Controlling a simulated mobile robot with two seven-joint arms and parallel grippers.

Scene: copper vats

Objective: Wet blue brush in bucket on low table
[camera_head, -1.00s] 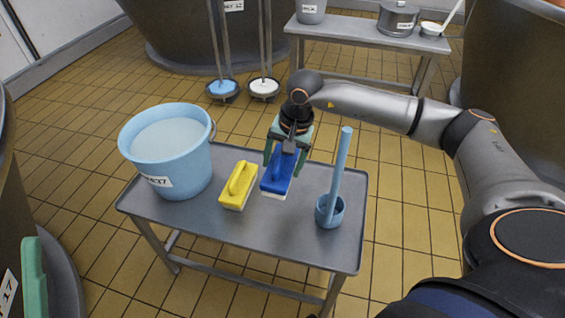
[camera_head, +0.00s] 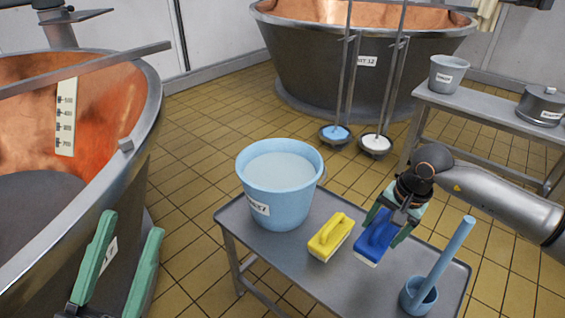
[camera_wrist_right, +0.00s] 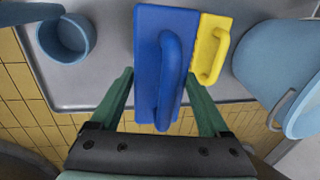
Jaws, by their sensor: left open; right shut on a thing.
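The blue brush (camera_head: 376,238) with white bristles is on the low table (camera_head: 290,255), right of the yellow brush. My right gripper (camera_head: 397,222) is shut on the blue brush from above; in the right wrist view the blue brush (camera_wrist_right: 165,65) lies between its green fingers. Whether the bristles still touch the table is hard to tell. The light blue bucket (camera_head: 280,190), filled with pale liquid, stands at the table's left end. My left gripper (camera_head: 122,265) is open and empty at the lower left, in front of the left vat.
The yellow brush (camera_head: 328,238) lies between bucket and blue brush. A small blue cup (camera_head: 418,298) with a long upright handle (camera_head: 448,252) stands at the table's right. A copper vat (camera_head: 90,130) fills the left; another vat (camera_head: 350,80) is behind. A bench (camera_head: 480,115) stands at right.

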